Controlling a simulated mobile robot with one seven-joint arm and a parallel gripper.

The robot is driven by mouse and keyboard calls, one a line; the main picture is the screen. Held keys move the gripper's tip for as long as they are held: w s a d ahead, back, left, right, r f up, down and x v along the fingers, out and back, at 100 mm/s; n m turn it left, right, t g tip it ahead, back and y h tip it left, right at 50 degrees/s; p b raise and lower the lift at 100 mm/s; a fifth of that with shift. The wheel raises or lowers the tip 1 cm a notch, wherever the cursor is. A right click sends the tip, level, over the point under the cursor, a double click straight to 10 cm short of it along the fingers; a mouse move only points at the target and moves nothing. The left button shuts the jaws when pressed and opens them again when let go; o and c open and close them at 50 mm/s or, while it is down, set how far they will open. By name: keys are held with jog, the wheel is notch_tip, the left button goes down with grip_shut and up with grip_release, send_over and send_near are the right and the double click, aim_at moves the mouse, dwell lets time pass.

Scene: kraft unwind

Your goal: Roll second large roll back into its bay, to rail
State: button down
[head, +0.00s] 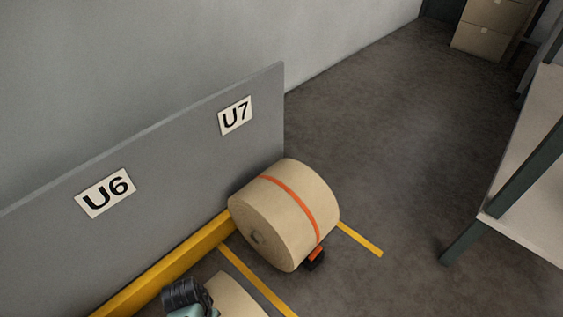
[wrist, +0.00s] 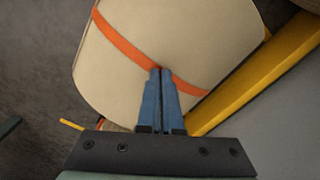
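A large tan roll with an orange strap (head: 285,212) lies on its side in front of the U7 sign, close to the yellow rail (head: 190,252). Part of a second tan roll (head: 236,298) shows at the bottom edge, in the U6 bay; my arm hides some of it. In the wrist view my gripper (wrist: 161,72) has its blue fingers together with nothing between them. The tips overlap the orange strap of a large roll (wrist: 150,35); I cannot tell whether they touch, or for certain which roll this is. The yellow rail (wrist: 270,65) runs beside that roll.
A grey panel (head: 180,150) with U6 and U7 signs stands behind the rail. Yellow floor lines (head: 258,282) mark the bays. A small black and orange object (head: 315,258) sits at the strapped roll's base. A white-topped table (head: 530,190) stands at right; floor between is clear.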

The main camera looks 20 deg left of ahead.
jog(key=shift+w+a+f+b, duration=0.1)
jog(key=shift+w+a+b, duration=0.1)
jog(key=shift+a+b, duration=0.35)
jog(key=shift+w+a+f+b, duration=0.15)
jog(key=shift+w+a+b, duration=0.15)
jog(key=shift+a, duration=0.5)
jog(key=shift+w+a+f+b, duration=0.15)
jog(key=shift+a+b, duration=0.25)
jog(key=shift+a, duration=0.35)
jog(key=shift+w+a+b, duration=0.25)
jog(key=shift+a+b, duration=0.15)
jog(key=shift+a, duration=0.1)
jog(key=shift+w+a+b, duration=0.2)
jog(key=shift+a+b, duration=0.15)
jog(key=shift+a, duration=0.25)
jog(key=shift+w+a+b, duration=0.25)
jog(key=shift+a+b, duration=0.25)
jog(key=shift+w+a+b, duration=0.2)
jog(key=shift+a+b, duration=0.25)
jog(key=shift+a, duration=0.05)
jog(key=shift+a+f, duration=0.1)
